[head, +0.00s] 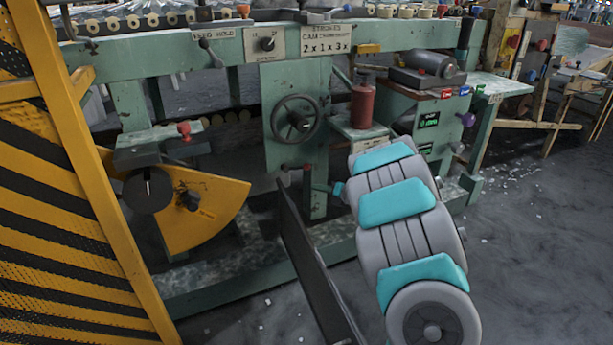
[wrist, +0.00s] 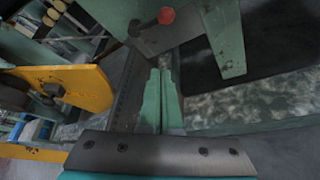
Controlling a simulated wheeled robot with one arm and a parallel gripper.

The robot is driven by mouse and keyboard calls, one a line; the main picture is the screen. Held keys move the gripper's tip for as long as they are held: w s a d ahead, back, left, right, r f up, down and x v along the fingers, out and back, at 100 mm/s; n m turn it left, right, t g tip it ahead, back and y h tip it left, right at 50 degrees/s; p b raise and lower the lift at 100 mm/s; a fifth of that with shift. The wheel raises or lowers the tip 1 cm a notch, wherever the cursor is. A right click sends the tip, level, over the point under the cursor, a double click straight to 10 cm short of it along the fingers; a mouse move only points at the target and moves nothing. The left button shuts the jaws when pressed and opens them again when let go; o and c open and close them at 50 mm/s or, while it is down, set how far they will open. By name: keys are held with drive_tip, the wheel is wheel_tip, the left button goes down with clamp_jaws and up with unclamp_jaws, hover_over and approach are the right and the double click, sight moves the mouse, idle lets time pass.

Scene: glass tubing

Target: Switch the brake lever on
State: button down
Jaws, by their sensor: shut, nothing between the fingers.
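No label that I can read says brake, so I cannot tell for sure which lever is the brake lever. A short lever with a red knob (head: 307,168) sits low on the green machine, below the handwheel. A red knob on a dark arm (wrist: 166,16) shows at the top of the wrist view, ahead of my fingers and apart from them. My gripper (wrist: 159,75) is shut and empty, its green fingers together and pointing toward the machine. In the head view my own arm hides most of the gripper.
Another red-knobbed lever (head: 184,130) is at the left, above a yellow quadrant plate (head: 205,205). A handwheel (head: 296,118), a red canister (head: 363,102) and a striped yellow guard (head: 60,200) stand nearby. A long dark bar (head: 310,265) slopes beside my arm. Floor is open at right.

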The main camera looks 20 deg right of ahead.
drive_tip(key=x, duration=1)
drive_tip(key=shift+w+d+r+p, duration=0.2)
drive_tip(key=shift+d+r, duration=0.4)
drive_tip(key=shift+r, duration=0.2)
drive_tip(key=shift+w+d+r+p, duration=0.1)
drive_tip(key=shift+d+r+p, duration=0.1)
drive_tip(key=shift+d+r, duration=0.5)
